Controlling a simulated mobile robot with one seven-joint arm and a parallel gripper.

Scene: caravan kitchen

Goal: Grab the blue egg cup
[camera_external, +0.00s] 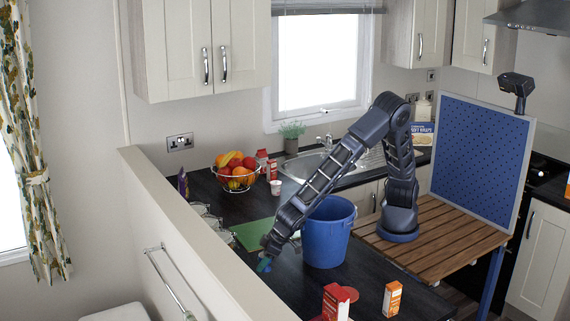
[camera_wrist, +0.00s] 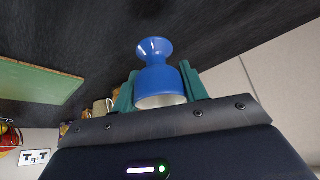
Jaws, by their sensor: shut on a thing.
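The blue egg cup (camera_wrist: 157,84) is between the teal fingers of my gripper (camera_wrist: 158,92) in the wrist view. Its white-lined bowl faces the wrist camera and its flared foot points away, toward the dark worktop. The fingers are shut on the sides of the bowl. In the external view my gripper (camera_external: 265,265) is low over the dark worktop, left of the blue bucket, and a bit of blue shows at its tip. I cannot tell whether the foot touches the worktop.
A blue bucket (camera_external: 327,232) stands close right of my gripper. A green board (camera_external: 252,233) lies just behind. A low partition wall (camera_external: 190,240) runs along the left. A fruit bowl (camera_external: 236,177) is at the back.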

